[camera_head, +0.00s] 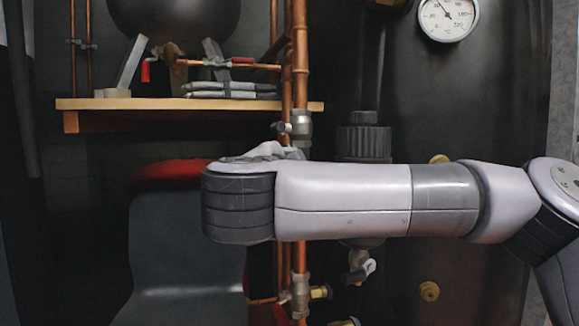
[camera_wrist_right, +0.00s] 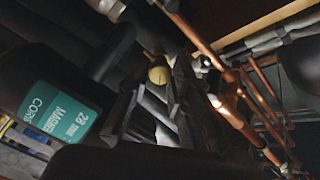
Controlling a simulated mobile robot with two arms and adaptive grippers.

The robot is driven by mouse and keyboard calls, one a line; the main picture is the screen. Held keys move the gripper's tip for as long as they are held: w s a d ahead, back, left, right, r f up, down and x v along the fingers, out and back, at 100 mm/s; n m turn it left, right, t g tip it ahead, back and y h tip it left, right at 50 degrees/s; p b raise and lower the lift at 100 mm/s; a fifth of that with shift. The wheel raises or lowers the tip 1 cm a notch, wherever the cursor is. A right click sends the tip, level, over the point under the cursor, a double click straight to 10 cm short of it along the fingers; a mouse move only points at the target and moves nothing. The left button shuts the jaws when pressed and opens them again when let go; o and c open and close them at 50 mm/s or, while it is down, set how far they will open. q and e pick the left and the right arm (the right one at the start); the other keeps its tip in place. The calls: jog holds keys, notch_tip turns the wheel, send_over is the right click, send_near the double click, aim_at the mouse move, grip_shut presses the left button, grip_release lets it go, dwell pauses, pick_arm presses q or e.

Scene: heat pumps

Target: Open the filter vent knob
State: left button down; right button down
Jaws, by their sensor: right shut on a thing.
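The black filter (camera_head: 363,142) has a ribbed cap with a small dark knob (camera_head: 363,117) on top, clear of my arm in the head view. My right arm lies across its body. In the right wrist view a dark body with a green label (camera_wrist_right: 58,118) is at the left. My right gripper (camera_wrist_right: 152,100) shows there as dark fingers near a round brass-coloured fitting (camera_wrist_right: 158,74). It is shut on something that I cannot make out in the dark. The head view hides this gripper behind my arm. My left gripper is not in view.
Copper pipes (camera_head: 300,60) run upright left of the filter, with valves (camera_head: 300,292) on them. A wooden shelf (camera_head: 170,104) is at the upper left. A dial gauge (camera_head: 448,17) is on the dark tank at the right. A small valve (camera_head: 361,266) sits below the filter.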

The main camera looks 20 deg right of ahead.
jog(key=c, duration=1.4)
grip_release()
jog(key=v, duration=1.2)
jog(key=shift+a+f, duration=0.1)
